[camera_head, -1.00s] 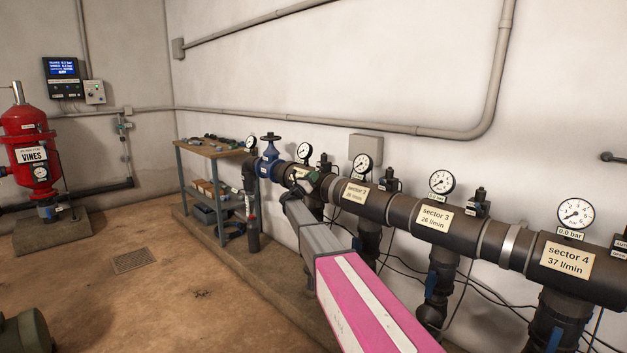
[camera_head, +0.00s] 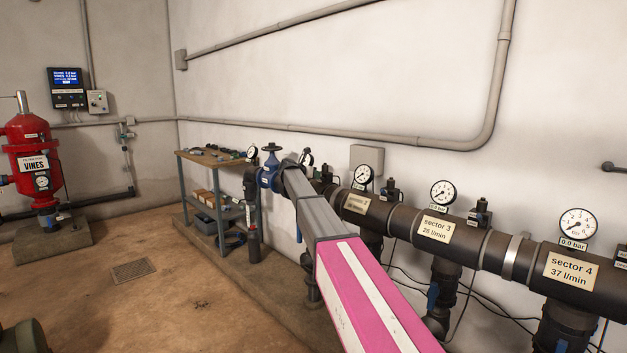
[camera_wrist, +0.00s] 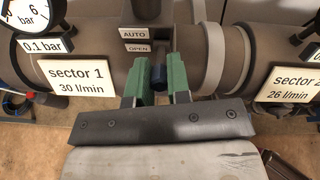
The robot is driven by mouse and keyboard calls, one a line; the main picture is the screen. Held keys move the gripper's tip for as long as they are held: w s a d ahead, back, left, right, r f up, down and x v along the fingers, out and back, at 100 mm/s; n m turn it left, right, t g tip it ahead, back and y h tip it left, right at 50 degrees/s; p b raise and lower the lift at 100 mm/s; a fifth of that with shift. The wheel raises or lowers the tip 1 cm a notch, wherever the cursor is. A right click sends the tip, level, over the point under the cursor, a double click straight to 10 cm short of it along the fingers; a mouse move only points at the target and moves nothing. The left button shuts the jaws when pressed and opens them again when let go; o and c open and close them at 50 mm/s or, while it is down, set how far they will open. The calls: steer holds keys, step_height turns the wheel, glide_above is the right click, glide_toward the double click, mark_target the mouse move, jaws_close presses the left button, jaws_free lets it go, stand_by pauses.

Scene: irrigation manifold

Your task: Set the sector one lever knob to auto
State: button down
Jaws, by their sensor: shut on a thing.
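In the wrist view, my gripper (camera_wrist: 160,88) has two green fingers shut on a small dark blue piece, the sector one lever knob (camera_wrist: 159,76). Only part of the knob shows between the fingers. The AUTO label (camera_wrist: 134,34) and the OPEN label (camera_wrist: 137,48) sit one above the other, just left of and above the knob. The sector 1 plate (camera_wrist: 76,78) reads 30 l/min and is left of the fingers. In the head view, my own arm hides the gripper's fingers and the knob.
A gauge (camera_wrist: 31,14) with a 0.1 bar tag stands at the upper left of the wrist view. The sector 2 plate (camera_wrist: 292,84) is at right. In the head view, the manifold pipe (camera_head: 400,217) runs right past several gauges. A blue valve (camera_head: 270,170) and workbench (camera_head: 213,158) stand left.

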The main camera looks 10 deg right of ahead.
steer(key=shift+w+d+r+g+y, duration=0.15)
steer(key=shift+r+g+y, duration=0.15)
steer(key=shift+y, duration=0.1)
stand_by(0.3)
steer(key=c, duration=1.1)
jaws_free()
steer(key=shift+r, duration=0.1)
steer(key=v, duration=1)
steer(key=shift+r, duration=0.2)
